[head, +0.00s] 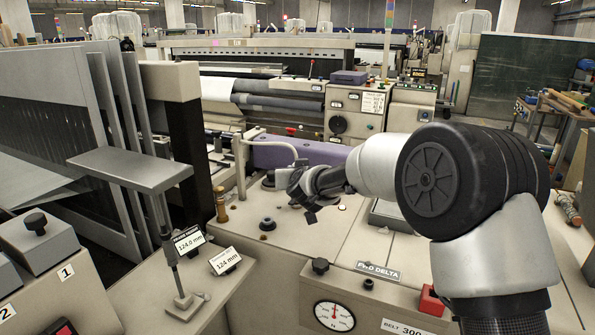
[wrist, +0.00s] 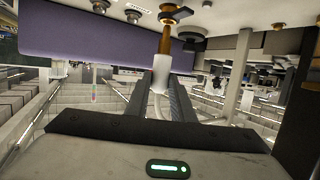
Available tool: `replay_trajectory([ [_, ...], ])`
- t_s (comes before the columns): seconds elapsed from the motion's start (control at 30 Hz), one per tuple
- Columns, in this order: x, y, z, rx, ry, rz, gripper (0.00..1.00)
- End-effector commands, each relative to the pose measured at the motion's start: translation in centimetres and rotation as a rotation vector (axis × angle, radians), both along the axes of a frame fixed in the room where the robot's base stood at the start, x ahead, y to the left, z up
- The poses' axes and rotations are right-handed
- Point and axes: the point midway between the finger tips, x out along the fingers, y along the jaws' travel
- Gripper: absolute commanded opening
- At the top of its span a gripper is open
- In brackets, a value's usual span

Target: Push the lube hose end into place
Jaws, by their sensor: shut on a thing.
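My gripper (head: 303,190) is above the light machine top in the head view, beside the purple beam. In the wrist view its two dark fingers (wrist: 161,90) are shut on the white lube hose end (wrist: 161,72). A brass fitting (wrist: 165,40) lines up with the hose end and meets its open mouth; how deep it sits inside, I cannot tell. The pale hose (head: 270,143) arches from an upright post to my gripper in the head view. The hose end is hidden there behind the gripper.
The purple beam (head: 290,153) runs close behind my gripper and shows large in the wrist view (wrist: 95,35). A brass-coloured post (head: 221,205) and a dark knob (head: 267,224) stand on the machine top to the left. A gauge (head: 334,316) is on the front face.

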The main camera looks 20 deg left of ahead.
Motion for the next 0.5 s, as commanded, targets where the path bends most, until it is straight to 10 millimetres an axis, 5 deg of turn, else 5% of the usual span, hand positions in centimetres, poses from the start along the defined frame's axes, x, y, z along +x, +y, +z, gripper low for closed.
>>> replay_trajectory([
  [0.5, 0.00, 0.00, -1.11, -0.001, 0.000, 0.000, 0.00],
])
